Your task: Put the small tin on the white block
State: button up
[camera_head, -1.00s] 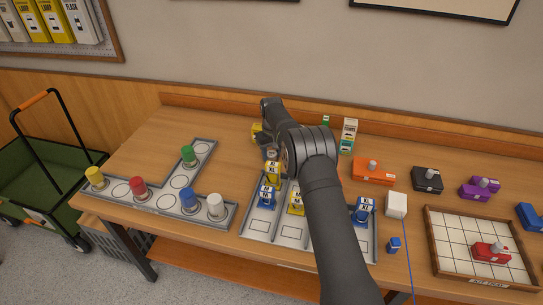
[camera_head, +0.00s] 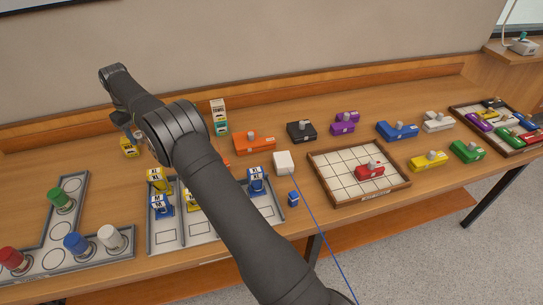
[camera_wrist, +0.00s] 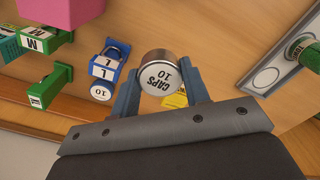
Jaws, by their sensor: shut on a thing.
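My gripper (camera_wrist: 160,94) is shut on a small round tin in the wrist view. The tin (camera_wrist: 158,76) has a metal side and a white lid reading "CAPS 10". In the head view my gripper is at the far left end of the arm, above the back left of the table near a yellow item (camera_head: 129,148); the tin is hard to make out there. The white block (camera_head: 284,163) stands on the table right of the arm, its top bare, well apart from my gripper.
A grey compartment tray (camera_head: 180,237) with blue and yellow tagged pieces lies in front of the white block. A small blue block (camera_head: 293,199) and a gridded wooden tray (camera_head: 335,188) are near it. An orange box (camera_head: 254,143) and a tall carton (camera_head: 219,117) stand behind.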

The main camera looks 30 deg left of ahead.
jog(key=r, duration=0.8)
jog(key=shift+w+d, duration=0.1)
jog(key=shift+w, duration=0.1)
jog(key=w+d+r+m, duration=0.2)
jog(key=w+d+m, duration=0.1)
jog(key=w+d, duration=1.6)
jog(key=w+d+f+m, duration=0.1)
jog(key=w+d+m, duration=0.1)
jog(key=d, duration=1.5)
jog(key=w+d+f+m, duration=0.1)
jog(key=d+m, duration=0.2)
jog(key=d, duration=1.5)
send_over(283, 159)
jog(key=f, duration=1.2)
jog(key=shift+d, duration=0.2)
jog(key=shift+a+f, duration=0.2)
jog(key=shift+f, duration=1.95)
